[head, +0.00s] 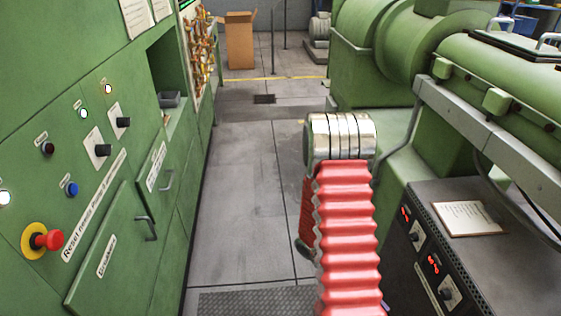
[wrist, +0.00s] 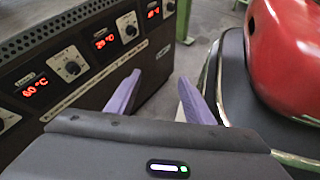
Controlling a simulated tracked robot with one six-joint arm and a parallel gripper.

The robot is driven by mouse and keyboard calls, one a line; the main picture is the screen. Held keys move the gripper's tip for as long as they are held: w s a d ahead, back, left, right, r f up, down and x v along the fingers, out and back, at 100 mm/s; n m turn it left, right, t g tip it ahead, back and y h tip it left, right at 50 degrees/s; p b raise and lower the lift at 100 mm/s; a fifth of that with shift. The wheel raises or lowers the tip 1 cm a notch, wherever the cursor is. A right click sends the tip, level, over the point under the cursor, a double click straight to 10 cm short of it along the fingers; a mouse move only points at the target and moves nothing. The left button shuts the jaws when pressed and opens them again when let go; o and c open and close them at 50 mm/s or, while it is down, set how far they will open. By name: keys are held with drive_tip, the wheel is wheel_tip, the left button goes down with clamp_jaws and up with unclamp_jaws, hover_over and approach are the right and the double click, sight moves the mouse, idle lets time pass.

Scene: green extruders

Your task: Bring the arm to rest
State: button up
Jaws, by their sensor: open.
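My gripper (wrist: 160,82) shows in the wrist view as two purple fingers, spread apart with nothing between them. Grey floor shows past the gap. The fingers point between a dark control box (wrist: 70,75) on the left and a red rounded part with a dark base on the right. In the head view my arm, with a red ribbed cover and shiny metal rings, reaches up the middle right. Only a small purple bit shows at the bottom edge there, so most of the gripper is hidden.
A green cabinet (head: 110,200) with switches, a red stop button (head: 50,240) and door handles lines the left. Green extruder machinery (head: 460,80) and the control box (head: 440,250) stand close on the right. Clear grey floor (head: 245,180) runs between, towards a cardboard box (head: 240,42).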

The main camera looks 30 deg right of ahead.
drive_tip(key=w+a+r+m+t+y, duration=0.2)
drive_tip(key=w+a+r+t, duration=0.5)
drive_tip(key=a+r, duration=0.45)
drive_tip(key=w+a+r+m+t+y, duration=0.1)
drive_tip(key=w+a+r+t, duration=0.5)
drive_tip(key=a+r, duration=0.5)
drive_tip(key=s+a+r+n+t+y, duration=0.1)
drive_tip(key=a+r+t, duration=0.2)
drive_tip(key=r, duration=0.7)
drive_tip(key=shift+a+t, duration=0.35)
drive_tip(key=shift+t, duration=0.15)
drive_tip(key=shift+s+r, duration=0.1)
drive_tip(key=shift+c, duration=0.5)
